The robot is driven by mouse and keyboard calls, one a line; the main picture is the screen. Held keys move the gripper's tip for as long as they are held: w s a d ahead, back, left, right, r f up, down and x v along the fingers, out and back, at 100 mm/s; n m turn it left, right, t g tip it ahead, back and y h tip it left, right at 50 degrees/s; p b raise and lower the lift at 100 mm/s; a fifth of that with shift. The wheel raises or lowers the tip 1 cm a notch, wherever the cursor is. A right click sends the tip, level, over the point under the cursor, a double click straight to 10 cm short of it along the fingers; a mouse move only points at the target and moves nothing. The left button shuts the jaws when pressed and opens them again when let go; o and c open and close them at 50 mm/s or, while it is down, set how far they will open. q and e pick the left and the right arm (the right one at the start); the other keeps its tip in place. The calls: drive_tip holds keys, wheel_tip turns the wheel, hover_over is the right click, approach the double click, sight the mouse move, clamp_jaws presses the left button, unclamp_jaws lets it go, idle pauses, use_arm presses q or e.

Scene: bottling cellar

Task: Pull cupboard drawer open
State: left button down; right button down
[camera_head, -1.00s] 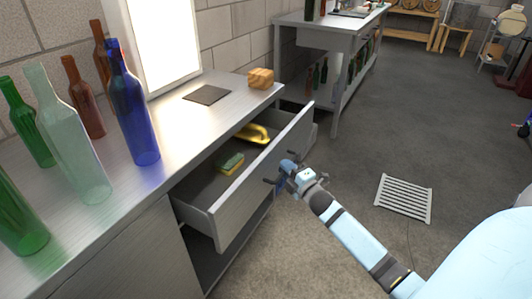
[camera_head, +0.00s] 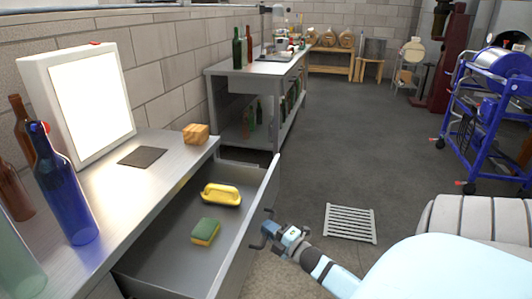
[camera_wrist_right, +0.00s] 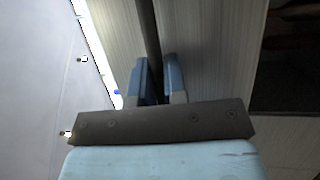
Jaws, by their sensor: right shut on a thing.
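The cupboard drawer (camera_head: 258,218) stands pulled well out from the grey metal cupboard. Inside it lie a yellow-green sponge (camera_head: 205,231) and a yellow brush-like thing (camera_head: 221,194). My right gripper (camera_head: 268,234) is at the outer face of the drawer front. In the right wrist view my right gripper (camera_wrist_right: 158,82) has its fingers on either side of a dark bar, the drawer handle (camera_wrist_right: 148,28), and is shut on it. My left gripper is not in view.
The cupboard top holds a blue bottle (camera_head: 66,190), brown bottles, a lit white panel (camera_head: 92,103), a dark mat (camera_head: 143,157) and a wooden block (camera_head: 196,134). A floor grate (camera_head: 350,223) and a blue wheeled machine (camera_head: 490,115) are to the right.

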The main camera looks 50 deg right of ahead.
drive_tip(key=c, duration=1.2)
unclamp_jaws()
drive_tip(key=shift+o, duration=0.2)
